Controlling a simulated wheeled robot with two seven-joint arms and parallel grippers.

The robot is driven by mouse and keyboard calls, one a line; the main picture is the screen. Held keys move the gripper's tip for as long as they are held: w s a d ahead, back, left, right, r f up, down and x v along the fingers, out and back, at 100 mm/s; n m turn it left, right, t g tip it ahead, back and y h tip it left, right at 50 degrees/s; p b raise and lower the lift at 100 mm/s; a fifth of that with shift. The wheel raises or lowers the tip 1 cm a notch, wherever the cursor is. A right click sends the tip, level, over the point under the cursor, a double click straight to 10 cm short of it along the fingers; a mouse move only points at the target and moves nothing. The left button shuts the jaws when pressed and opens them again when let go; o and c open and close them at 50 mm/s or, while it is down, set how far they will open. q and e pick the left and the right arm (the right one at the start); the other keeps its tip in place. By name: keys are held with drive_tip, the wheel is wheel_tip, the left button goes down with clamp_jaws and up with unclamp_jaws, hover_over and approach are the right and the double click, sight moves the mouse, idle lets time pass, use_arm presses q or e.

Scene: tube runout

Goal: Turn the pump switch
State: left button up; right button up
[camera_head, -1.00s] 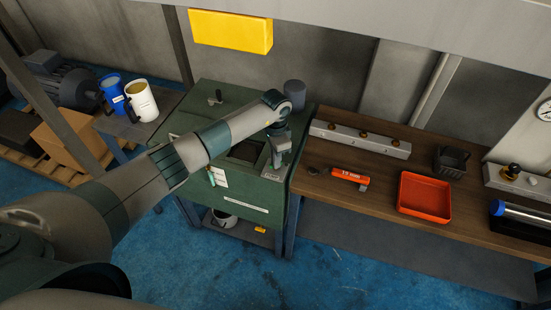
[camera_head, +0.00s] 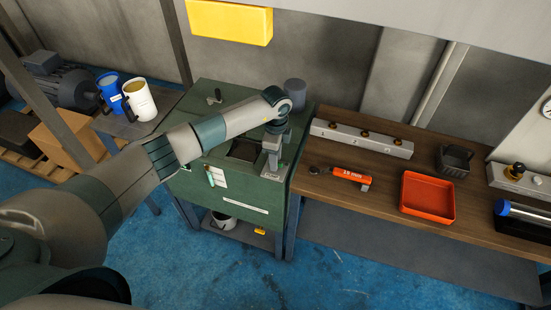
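My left arm reaches in from the left across a green cabinet (camera_head: 240,193). My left gripper (camera_head: 270,168) points down at the right part of the cabinet's top, close to a small light plate there. Whether its fingers are open or shut, and whether they touch anything, is too small to tell. I cannot make out the pump switch for certain; the gripper may hide it. My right gripper is not in view.
A wooden bench (camera_head: 380,206) to the right carries a valve block (camera_head: 361,138), an orange-handled tool (camera_head: 351,176), a red tray (camera_head: 427,197) and a dark basket (camera_head: 454,160). A blue jug (camera_head: 110,90) and a white jug (camera_head: 140,101) stand on a left side table. A yellow box (camera_head: 230,21) hangs above.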

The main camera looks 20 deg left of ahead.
use_arm(q)
drive_tip(key=shift+r+p, duration=2.35)
drive_tip(key=shift+r, duration=0.7)
drive_tip(key=shift+r+b, duration=0.4)
drive_tip(key=shift+r, duration=0.15)
wheel_tip(320, 180, up, 16)
drive_tip(key=b, duration=0.6)
drive_tip(key=shift+r, duration=0.15)
